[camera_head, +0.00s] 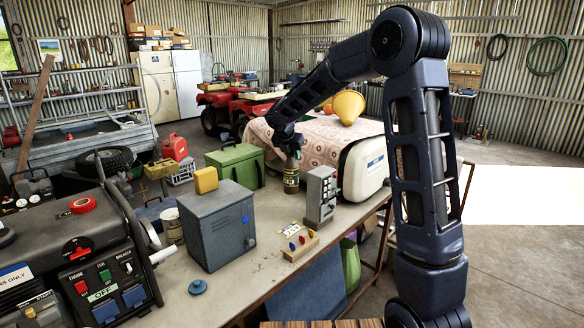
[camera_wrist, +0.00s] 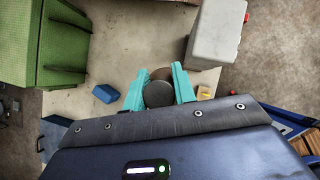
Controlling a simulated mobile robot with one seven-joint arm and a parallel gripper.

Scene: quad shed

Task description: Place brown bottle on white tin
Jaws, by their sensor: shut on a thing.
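The brown bottle (camera_head: 291,178) is upright, with a pale label band, between the green box and the small grey switch box in the head view. My gripper (camera_head: 289,143) is around its top from above. In the wrist view, my teal fingers (camera_wrist: 159,88) are shut on the bottle, whose round dark cap (camera_wrist: 158,95) shows between them. I cannot tell whether its base touches the bench. A small white tin (camera_head: 172,226) stands on the bench behind the grey cabinet, well left of the bottle.
The bench (camera_head: 262,263) holds a green box (camera_head: 235,163), a grey cabinet (camera_head: 217,228), a grey switch box (camera_head: 321,196) and a block with coloured pegs (camera_head: 300,248). A large white case (camera_head: 363,168) stands right of the bottle. Bare bench lies near the front edge.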

